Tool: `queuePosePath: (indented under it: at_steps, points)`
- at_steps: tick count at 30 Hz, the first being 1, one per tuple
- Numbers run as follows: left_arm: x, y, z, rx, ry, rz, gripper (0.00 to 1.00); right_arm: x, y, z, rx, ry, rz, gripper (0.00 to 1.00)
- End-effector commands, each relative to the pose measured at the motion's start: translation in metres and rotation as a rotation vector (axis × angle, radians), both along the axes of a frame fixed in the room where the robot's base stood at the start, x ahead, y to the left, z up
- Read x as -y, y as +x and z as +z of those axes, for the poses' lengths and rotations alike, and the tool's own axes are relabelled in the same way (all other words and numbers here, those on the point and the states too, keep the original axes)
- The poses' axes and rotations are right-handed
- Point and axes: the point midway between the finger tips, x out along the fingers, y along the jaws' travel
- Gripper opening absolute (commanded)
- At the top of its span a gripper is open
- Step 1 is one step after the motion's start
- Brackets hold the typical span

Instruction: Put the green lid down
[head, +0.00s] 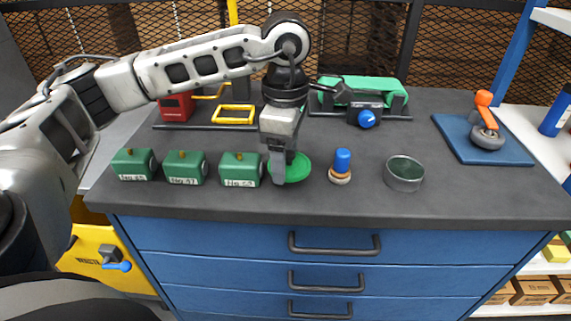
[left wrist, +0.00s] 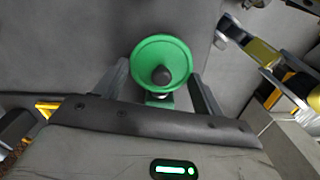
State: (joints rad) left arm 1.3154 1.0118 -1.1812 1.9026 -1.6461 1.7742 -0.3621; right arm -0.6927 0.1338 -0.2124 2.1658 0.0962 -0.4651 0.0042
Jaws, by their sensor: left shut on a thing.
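The green lid (head: 300,168) is a round disc near the front middle of the worktop, partly hidden by my left gripper (head: 283,170). My left gripper points down and is shut on the lid. In the left wrist view the lid (left wrist: 145,62) shows as a green round with a dark knob at its centre, between the two fingers (left wrist: 160,88). The lid is at or just above the worktop; I cannot tell whether it touches. My right gripper is not in view.
Green labelled blocks (head: 185,167) stand just left of the lid. A blue-topped peg with rings (head: 341,167) and an open green-grey cup (head: 404,174) stand to its right. A rack with a green part (head: 370,90) is behind. A blue pad (head: 460,135) holds an orange-handled tool.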

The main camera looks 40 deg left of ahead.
Motion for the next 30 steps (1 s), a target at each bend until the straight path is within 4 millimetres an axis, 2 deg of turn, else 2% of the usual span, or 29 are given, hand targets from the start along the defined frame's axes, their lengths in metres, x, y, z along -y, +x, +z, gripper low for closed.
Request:
queuePosePath:
  at_steps: [3, 6, 19, 20, 21, 22, 30]
  points:
    - [-0.001, 0.0, -0.019, -0.005, 0.001, 0.002, 0.48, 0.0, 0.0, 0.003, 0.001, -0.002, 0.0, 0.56]
    - [-0.001, 0.0, -0.029, -0.002, 0.0, 0.002, 0.48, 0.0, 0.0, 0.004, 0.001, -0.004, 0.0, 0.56]
    - [-0.001, 0.0, -0.037, 0.0, 0.0, 0.002, 0.48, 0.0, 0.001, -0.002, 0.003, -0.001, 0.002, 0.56]
    - [-0.001, 0.001, -0.035, 0.0, 0.0, 0.002, 0.78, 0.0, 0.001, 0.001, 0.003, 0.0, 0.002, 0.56]
    - [-0.001, 0.001, -0.035, 0.0, 0.0, 0.002, 0.89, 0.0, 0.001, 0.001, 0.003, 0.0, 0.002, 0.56]
    - [-0.001, 0.001, -0.035, 0.0, 0.0, 0.002, 0.91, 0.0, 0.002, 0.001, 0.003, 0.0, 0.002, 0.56]
    - [-0.001, 0.001, -0.033, 0.0, 0.0, 0.002, 0.91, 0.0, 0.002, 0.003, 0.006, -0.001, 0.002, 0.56]
